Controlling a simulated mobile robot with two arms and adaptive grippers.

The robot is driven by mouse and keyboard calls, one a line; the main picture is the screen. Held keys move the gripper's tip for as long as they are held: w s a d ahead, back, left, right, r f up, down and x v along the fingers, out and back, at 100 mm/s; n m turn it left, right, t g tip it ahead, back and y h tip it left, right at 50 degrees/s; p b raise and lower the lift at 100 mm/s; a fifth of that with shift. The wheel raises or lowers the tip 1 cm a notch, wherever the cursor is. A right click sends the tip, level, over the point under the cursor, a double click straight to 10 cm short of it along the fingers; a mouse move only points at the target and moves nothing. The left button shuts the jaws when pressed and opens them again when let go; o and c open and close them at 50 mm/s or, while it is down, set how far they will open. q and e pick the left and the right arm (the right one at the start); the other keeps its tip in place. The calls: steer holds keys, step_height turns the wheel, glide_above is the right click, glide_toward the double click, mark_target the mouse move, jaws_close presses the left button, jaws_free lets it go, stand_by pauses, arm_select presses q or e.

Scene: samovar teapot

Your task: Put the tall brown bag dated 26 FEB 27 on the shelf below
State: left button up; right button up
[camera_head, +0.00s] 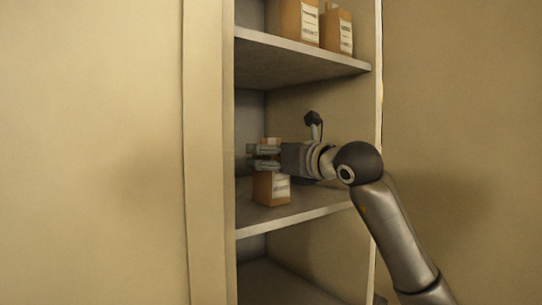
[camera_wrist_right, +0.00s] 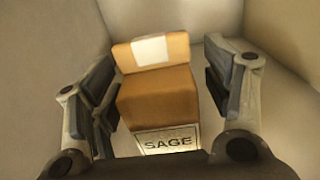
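A brown paper bag (camera_head: 265,190) with a white label stands upright on the middle shelf (camera_head: 300,212). In the right wrist view the bag (camera_wrist_right: 157,97) has a folded top with a white patch, and its front label reads SAGE. No date is legible. My right gripper (camera_head: 264,157) reaches in from the right at the bag's upper part. In the right wrist view the right gripper (camera_wrist_right: 162,95) is open, with a finger on each side of the bag. A narrow gap shows at the right finger; the left finger is very close to the bag. My left gripper is not in view.
Two brown labelled bags, a taller one (camera_head: 300,22) and a shorter one (camera_head: 338,32), stand on the upper shelf (camera_head: 300,62). A lower shelf (camera_head: 275,285) looks bare where visible. The cabinet's left upright (camera_head: 208,150) and right edge (camera_head: 379,90) bound the opening.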

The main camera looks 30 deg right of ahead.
steer(key=shift+r, duration=0.2)
steer(key=s+b, duration=0.3)
steer(key=s, duration=0.9)
steer(key=shift+d, duration=0.45)
